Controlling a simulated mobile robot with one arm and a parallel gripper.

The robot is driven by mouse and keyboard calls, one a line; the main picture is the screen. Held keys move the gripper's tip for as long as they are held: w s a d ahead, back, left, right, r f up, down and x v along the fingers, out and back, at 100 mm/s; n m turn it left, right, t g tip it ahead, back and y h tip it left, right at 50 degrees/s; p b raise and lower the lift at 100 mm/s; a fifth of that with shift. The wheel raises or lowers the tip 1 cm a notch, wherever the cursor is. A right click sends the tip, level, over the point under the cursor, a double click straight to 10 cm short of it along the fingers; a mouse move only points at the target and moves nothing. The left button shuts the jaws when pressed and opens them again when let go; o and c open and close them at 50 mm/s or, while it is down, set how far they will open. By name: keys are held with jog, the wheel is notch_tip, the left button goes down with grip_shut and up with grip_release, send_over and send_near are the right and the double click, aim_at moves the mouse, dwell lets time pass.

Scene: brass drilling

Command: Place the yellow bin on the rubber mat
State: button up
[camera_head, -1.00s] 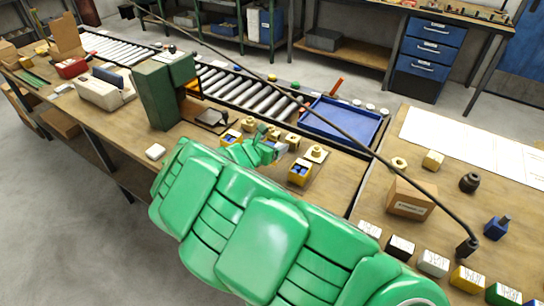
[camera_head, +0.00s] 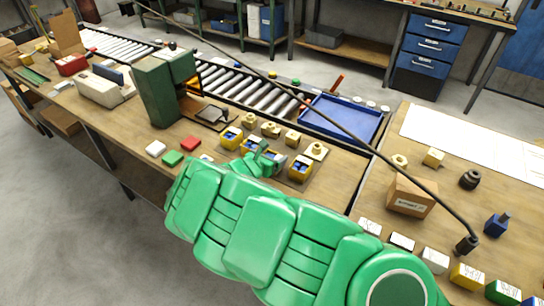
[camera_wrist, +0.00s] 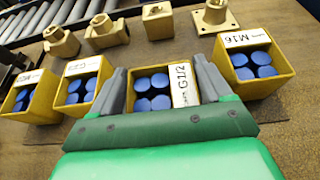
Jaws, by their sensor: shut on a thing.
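My gripper (camera_head: 266,160) is shut on a yellow bin (camera_wrist: 151,100) with blue round pieces inside and a white G1/2 label. In the wrist view its two grey fingers (camera_wrist: 160,92) press on the bin's left and right sides. The bin looks upright; whether its base touches the surface is hidden. A similar yellow bin (camera_wrist: 84,86) stands close on the left, another (camera_wrist: 20,98) is further left, and one labelled M16 (camera_wrist: 252,66) is on the right. A thin greyish mat (camera_head: 318,175) seems to lie under the row, mostly covered.
Several brass fittings (camera_head: 270,129) stand behind the bins. A blue tray (camera_head: 340,120) and a cardboard box (camera_head: 411,197) are to the right.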

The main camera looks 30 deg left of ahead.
jog(key=o, duration=1)
jog(key=shift+s+r, duration=0.1)
jog(key=shift+v, duration=5.9)
